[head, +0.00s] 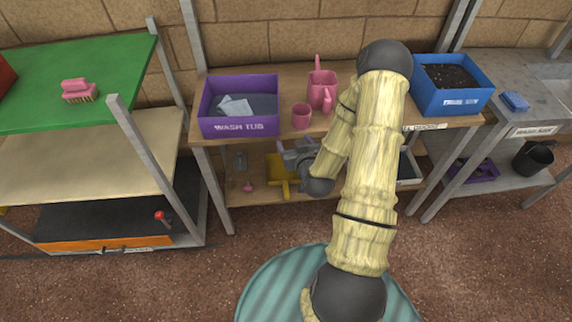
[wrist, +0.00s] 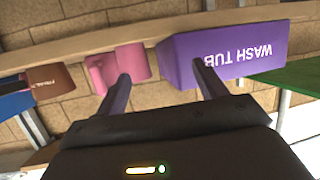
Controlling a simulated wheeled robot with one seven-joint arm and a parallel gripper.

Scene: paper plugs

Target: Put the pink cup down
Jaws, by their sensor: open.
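The pink cup (head: 301,116) stands upright on the wooden bench top near its front edge, right of the purple wash tub (head: 240,126). In the wrist view, which is upside down, the pink cup (wrist: 130,62) shows near the left fingertip, beside the purple tub (wrist: 225,50). My gripper (head: 292,150) is in front of the bench, just below the cup in the head view. Its fingers are open and empty in the wrist view (wrist: 160,72). I cannot tell the exact gap to the cup.
A pink watering can (head: 321,90) stands behind the cup. A blue tub of soil (head: 450,95) is at the bench's right end. A brown pot (wrist: 58,78) shows in the wrist view. A yellow item (head: 278,178) lies on the lower shelf. My arm hides part of the bench.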

